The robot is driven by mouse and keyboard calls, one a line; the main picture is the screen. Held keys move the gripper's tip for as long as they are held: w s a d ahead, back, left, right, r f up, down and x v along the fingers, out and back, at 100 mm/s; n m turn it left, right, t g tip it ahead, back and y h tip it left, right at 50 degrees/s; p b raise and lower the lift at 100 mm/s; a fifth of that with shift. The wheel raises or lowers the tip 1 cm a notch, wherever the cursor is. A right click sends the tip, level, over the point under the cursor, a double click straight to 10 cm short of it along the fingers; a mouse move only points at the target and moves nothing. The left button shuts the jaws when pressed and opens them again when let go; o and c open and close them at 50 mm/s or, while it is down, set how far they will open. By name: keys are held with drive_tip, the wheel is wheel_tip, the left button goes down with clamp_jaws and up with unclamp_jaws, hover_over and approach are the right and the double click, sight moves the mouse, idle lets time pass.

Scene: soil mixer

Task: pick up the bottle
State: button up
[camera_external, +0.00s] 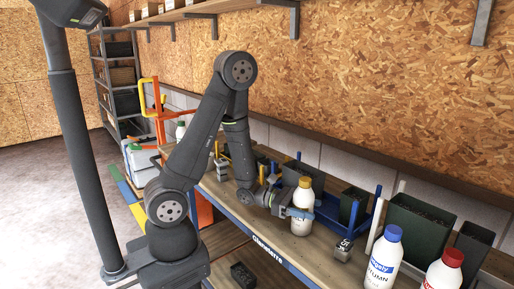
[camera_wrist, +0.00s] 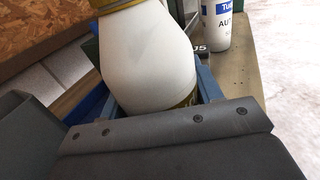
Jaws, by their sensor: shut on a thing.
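A white bottle with a yellow cap (camera_external: 302,211) is upright at the workbench, and my gripper (camera_external: 298,212) is shut around its body. In the wrist view the same white bottle (camera_wrist: 147,60) fills the upper middle, with part of its yellow cap at the top edge. My gripper's dark front with bolts (camera_wrist: 160,125) covers the lower part of that view and hides the bottle's base. I cannot tell whether the bottle rests on the bench or is just above it.
A white bottle with a blue cap (camera_external: 384,257) and one with a red cap (camera_external: 444,270) stand at the front right. Dark green pots (camera_external: 414,229) and a blue rack (camera_external: 330,217) are behind. A small metal block (camera_external: 343,250) lies on the workbench (camera_external: 262,224). A chipboard wall bounds the back.

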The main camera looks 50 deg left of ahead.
sight(310, 196)
drive_tip(key=shift+r, duration=0.65)
wheel_tip(310, 196, up, 3)
drive_tip(key=shift+r, duration=0.1)
drive_tip(key=s+d+r, duration=0.5)
drive_tip(key=s+r, duration=0.1)
drive_tip(key=s, duration=0.4)
drive_tip(key=shift+s+r, duration=0.25)
drive_tip(key=shift+r, duration=0.1)
